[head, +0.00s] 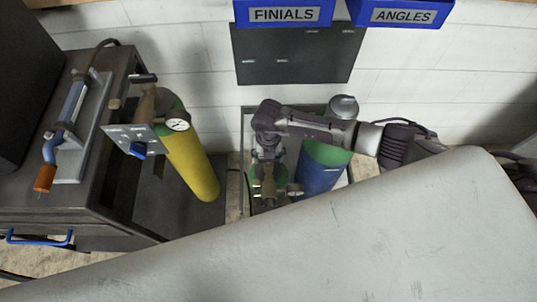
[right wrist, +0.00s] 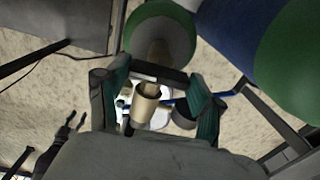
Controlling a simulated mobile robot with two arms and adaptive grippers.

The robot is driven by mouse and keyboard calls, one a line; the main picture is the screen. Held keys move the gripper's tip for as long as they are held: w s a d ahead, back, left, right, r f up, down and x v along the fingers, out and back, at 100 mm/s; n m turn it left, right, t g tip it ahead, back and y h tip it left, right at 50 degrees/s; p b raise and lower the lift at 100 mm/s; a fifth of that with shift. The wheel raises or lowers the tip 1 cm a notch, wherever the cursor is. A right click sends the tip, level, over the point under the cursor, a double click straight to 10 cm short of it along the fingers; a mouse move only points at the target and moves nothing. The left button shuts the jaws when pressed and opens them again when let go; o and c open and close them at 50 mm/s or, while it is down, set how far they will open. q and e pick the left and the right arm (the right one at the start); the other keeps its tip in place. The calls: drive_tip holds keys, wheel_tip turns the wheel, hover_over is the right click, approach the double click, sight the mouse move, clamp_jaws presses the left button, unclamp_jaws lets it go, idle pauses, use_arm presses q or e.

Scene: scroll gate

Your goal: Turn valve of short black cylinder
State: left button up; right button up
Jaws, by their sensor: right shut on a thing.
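My right gripper (head: 268,186) reaches down from its arm into the metal cylinder rack in the head view and covers much of the cylinder below it. In the right wrist view my right gripper (right wrist: 152,102) has its two green-padded fingers on either side of a brass valve (right wrist: 146,104) and is shut on it. Behind the valve is a cylinder with a green and grey rounded top (right wrist: 163,35) and a brass neck. Its body is mostly hidden, so I cannot confirm a black colour. My left gripper is not in view.
A blue cylinder with a green top (head: 319,177) stands right of the gripper in the rack. A yellow cylinder (head: 193,165) with a gauge stands to the left, beside a dark cart (head: 80,208). A large pale surface (head: 330,250) fills the front. Blue bins (head: 290,14) hang above.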

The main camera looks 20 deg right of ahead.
drive_tip(key=shift+w, duration=0.1)
idle(0.3)
drive_tip(key=o, duration=1.1)
drive_tip(key=shift+o, duration=0.2)
wheel_tip(320, 180, up, 12)
